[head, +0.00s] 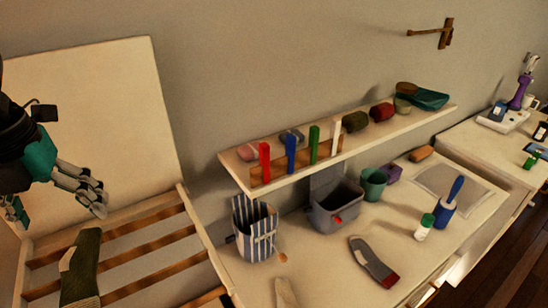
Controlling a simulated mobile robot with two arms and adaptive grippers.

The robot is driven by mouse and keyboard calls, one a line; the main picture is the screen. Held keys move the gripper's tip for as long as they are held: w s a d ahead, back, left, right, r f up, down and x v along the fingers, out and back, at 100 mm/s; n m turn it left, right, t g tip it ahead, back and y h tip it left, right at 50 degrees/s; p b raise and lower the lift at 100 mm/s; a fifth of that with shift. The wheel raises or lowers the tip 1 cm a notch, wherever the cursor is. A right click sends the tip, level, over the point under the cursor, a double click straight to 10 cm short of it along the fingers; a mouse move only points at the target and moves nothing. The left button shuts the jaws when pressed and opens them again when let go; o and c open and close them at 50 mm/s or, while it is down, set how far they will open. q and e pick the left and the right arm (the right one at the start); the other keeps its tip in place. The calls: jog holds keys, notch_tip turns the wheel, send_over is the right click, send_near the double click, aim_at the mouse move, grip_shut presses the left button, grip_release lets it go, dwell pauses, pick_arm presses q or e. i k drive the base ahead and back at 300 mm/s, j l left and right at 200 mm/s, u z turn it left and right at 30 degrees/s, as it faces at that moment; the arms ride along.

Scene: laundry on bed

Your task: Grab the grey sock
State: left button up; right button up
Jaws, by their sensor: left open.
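A grey sock (372,262) with a dark red end lies flat on the white tabletop, in the lower middle right of the head view. My left gripper (97,199) is at the left, above the slatted frame and well apart from this sock. It is open, with nothing seen between its fingers. A dark green sock-like piece (82,262) with a pale patch lies over the slats below it. My right gripper is not in view.
On the tabletop (330,262) stand a striped bin (256,232), a grey bin (335,213), a teal cup (373,184) and a blue-handled roller (446,205). A shelf (375,118) with colored dividers and rolled items hangs above. A pale item (286,294) lies at the front edge.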

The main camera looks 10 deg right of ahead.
aim_at(384, 275)
jog(key=z, duration=1.35)
